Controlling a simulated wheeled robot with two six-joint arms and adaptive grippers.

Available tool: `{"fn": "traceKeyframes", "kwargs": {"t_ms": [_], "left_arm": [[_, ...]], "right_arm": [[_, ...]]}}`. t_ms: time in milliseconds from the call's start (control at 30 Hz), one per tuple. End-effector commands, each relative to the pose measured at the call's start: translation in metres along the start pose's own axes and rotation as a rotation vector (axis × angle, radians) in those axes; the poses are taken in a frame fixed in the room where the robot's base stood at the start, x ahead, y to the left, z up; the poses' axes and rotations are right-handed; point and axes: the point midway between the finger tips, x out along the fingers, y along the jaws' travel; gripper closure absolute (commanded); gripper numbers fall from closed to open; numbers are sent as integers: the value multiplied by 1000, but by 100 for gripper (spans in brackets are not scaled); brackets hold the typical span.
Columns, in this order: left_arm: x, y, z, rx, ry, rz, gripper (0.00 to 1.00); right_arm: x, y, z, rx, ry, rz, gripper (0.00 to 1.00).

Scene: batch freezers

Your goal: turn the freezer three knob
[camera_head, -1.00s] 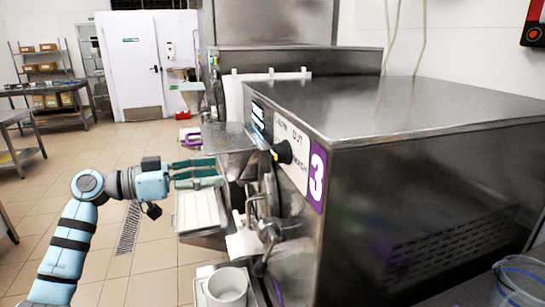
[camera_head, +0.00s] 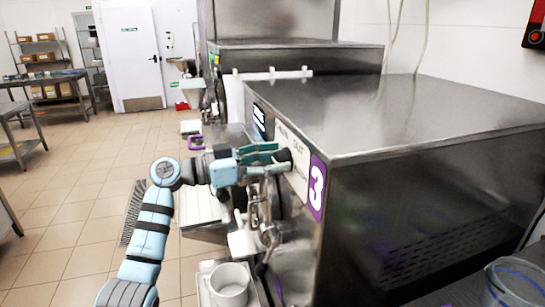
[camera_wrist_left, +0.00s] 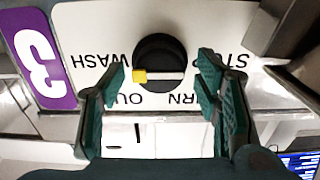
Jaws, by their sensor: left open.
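The freezer three knob (camera_wrist_left: 160,62) is a black round dial with a white bar and a yellow tip, on a white label panel (camera_wrist_left: 85,30) with a purple "3" sign. In the left wrist view the yellow tip points left, on the side of the word WASH. My left gripper (camera_wrist_left: 163,85) is open, with one green finger on each side of the knob; I cannot tell whether they touch it. In the head view my left gripper (camera_head: 276,155) is at the freezer's front panel and partly covers the knob. My right gripper is not in view.
The steel body of freezer three (camera_head: 400,110) fills the right. A white cup (camera_head: 229,284) stands on a tray below the front panel. A clear container (camera_head: 515,282) is at the bottom right. The floor at left is open.

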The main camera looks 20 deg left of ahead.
Motion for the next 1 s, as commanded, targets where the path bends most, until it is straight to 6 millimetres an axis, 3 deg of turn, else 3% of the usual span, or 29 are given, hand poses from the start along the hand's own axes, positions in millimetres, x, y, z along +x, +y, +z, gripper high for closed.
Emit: {"fn": "traceKeyframes", "kwargs": {"t_ms": [100, 400, 767, 1000], "left_arm": [[0, 0, 1, 0, 0, 0, 44], [-1, 0, 1, 0, 0, 0, 90], [-1, 0, 0, -55, -1, 0, 90], [-1, -1, 0, -200, -1, 0, 90]], "right_arm": [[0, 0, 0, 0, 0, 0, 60], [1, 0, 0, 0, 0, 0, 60], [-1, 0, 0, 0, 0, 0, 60], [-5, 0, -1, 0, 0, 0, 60]]}}
